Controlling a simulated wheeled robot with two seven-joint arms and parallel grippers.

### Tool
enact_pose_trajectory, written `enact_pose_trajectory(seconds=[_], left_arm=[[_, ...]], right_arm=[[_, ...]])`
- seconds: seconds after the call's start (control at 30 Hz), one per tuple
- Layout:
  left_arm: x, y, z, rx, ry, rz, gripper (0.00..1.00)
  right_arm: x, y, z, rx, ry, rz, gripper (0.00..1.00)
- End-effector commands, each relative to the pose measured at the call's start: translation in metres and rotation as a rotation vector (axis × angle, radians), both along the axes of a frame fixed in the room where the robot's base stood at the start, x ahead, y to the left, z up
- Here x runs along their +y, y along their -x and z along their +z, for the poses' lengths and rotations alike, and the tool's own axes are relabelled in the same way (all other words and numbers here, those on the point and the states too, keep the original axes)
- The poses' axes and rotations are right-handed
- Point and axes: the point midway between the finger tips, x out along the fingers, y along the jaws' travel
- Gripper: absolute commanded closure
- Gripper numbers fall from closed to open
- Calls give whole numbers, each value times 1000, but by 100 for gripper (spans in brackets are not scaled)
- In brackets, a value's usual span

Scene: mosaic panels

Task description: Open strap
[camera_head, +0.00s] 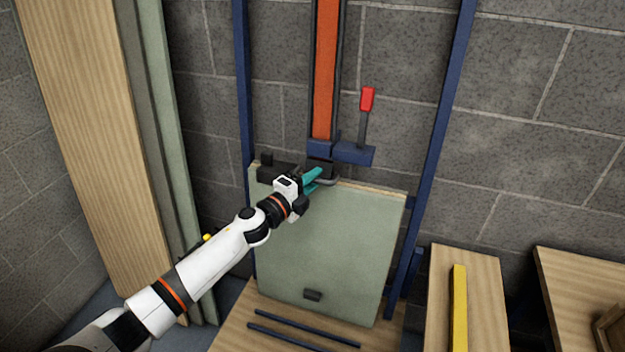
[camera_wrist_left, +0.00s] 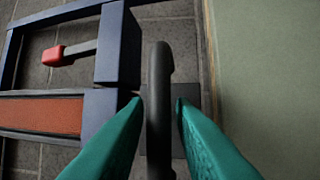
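An orange-red strip (camera_head: 326,70), which may be the strap, runs vertically up the wall in a dark frame. It also shows in the left wrist view (camera_wrist_left: 40,115). A blue block (camera_head: 353,153) with a red-tipped lever (camera_head: 367,99) sits at its lower end. Below is a dark curved handle (camera_wrist_left: 158,110) at the top edge of a grey-green panel (camera_head: 330,250). My left gripper (camera_head: 318,176) is at this handle. Its teal fingers are open on either side of it, with narrow gaps visible in the left wrist view. My right gripper is not in view.
Blue uprights (camera_head: 436,130) flank the panel. Tall wooden boards (camera_head: 85,120) lean at the left. A wooden surface with a yellow bar (camera_head: 459,310) and another wooden surface (camera_head: 575,290) stand at the right. The block wall (camera_head: 540,90) at upper right is clear.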

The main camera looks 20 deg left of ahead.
Motion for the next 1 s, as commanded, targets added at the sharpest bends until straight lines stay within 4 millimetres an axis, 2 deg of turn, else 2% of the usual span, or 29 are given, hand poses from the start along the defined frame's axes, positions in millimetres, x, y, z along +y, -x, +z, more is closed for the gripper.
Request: enact_pose_trajectory(seconds=[0.03, 0.13, 0.37, 0.53, 0.67, 0.8, 1.0], left_arm=[[0, 0, 0, 0, 0, 0, 85], [0, 0, 0, 0, 0, 0, 100], [0, 0, 0, 0, 0, 0, 100], [0, 1, -13, 1, 0, 0, 100], [0, 4, -37, 3, 1, -1, 100], [-1, 8, -75, 2, 1, -1, 100], [0, 13, -116, 0, 1, -1, 100]], right_arm=[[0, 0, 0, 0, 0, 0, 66], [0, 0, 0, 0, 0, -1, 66], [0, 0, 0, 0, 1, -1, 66], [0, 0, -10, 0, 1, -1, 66], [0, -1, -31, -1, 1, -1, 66], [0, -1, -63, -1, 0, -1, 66], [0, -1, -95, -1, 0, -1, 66]])
